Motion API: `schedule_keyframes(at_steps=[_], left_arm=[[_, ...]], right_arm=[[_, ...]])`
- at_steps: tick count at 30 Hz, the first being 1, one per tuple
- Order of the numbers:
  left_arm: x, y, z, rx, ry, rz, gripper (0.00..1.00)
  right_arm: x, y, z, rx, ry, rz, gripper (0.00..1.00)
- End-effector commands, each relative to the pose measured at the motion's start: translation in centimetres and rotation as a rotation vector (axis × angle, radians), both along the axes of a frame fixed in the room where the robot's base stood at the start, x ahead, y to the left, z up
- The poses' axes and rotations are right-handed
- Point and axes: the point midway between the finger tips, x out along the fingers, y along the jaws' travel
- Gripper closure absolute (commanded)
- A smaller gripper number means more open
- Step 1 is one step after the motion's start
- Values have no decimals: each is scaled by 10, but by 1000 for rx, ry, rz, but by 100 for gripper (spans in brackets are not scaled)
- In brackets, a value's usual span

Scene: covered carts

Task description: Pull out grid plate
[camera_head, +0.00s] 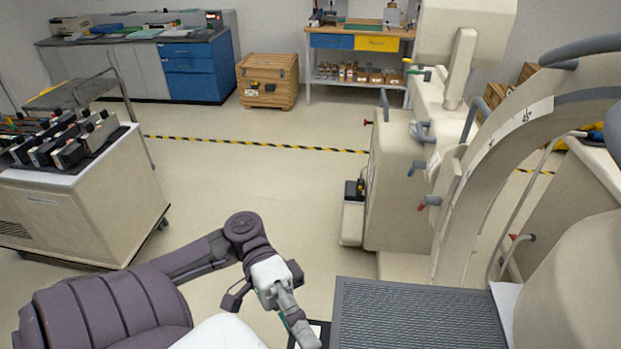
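The grid plate (415,312) is a dark grey, finely ribbed flat panel at the bottom of the head view, right of centre. Its near part is cut off by the frame's lower edge. My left gripper (306,336) points down and to the right, just left of the plate's left edge. Its tip is by a small black-edged item with a white patch, partly hidden. I cannot tell whether the gripper touches the plate or whether its fingers are open or shut. My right gripper is not in view.
A large beige C-shaped machine (480,170) stands right behind the plate. A cart (80,205) with several black-and-white devices is at left. A wooden crate (267,82) and a workbench (360,42) stand at the back. The floor between is clear.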

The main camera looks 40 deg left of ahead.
Motion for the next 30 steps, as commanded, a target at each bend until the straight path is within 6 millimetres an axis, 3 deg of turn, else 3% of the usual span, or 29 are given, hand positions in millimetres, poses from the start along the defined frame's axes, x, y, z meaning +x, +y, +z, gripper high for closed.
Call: schedule_keyframes(at_steps=[30], left_arm=[[-15, 21, 1, -3, -2, 1, 100]], right_arm=[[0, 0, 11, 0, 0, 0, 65]])
